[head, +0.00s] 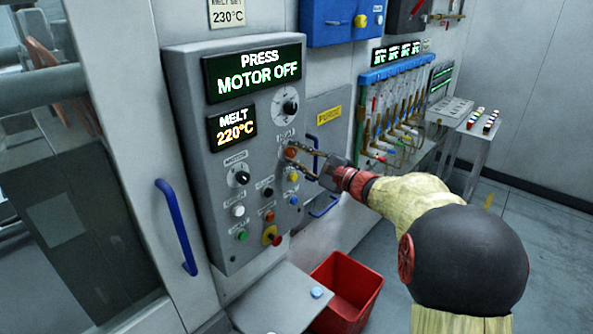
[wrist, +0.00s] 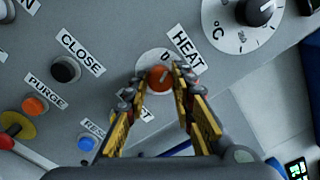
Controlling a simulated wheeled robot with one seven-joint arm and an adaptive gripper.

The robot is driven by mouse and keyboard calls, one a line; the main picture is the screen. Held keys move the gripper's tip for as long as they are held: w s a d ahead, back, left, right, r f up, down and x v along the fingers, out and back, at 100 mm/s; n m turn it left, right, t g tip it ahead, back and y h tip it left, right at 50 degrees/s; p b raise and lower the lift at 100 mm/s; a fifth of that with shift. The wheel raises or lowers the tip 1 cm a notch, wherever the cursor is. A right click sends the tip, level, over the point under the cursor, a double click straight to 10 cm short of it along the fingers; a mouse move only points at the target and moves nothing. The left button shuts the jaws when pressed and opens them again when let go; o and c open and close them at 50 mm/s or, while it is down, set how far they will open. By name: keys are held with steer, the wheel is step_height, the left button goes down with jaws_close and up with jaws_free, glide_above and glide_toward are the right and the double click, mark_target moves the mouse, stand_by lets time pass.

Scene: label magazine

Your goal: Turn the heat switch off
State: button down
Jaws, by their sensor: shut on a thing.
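The heat switch is a round orange-red knob (wrist: 160,78) on a pale dial plate under the HEAT label (wrist: 187,50). A "0" mark shows beside it on the dial. In the head view the heat switch (head: 290,153) sits on the grey control panel (head: 190,110), below the large dial. My gripper (head: 296,151) reaches it from the right. In the wrist view my gripper (wrist: 160,84) has one fingertip on each side of the knob and is shut on it. The fingers hide part of the plate, and I cannot tell which mark the knob points to.
The panel displays (head: 254,72) read "PRESS MOTOR OFF" and "MELT 220°C". Other buttons and knobs, such as the black CLOSE button (wrist: 66,69) and blue button (wrist: 87,142), lie close by. A red bin (head: 345,285) stands below. Blue handles (head: 176,226) stick out.

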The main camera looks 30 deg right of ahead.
steer(key=shift+f+n+b, duration=0.15)
steer(key=shift+n+b, duration=0.75)
steer(key=shift+b, duration=0.4)
steer(key=c, duration=1.5)
jaws_free()
steer(key=shift+s, duration=0.1)
steer(key=v, duration=1.2)
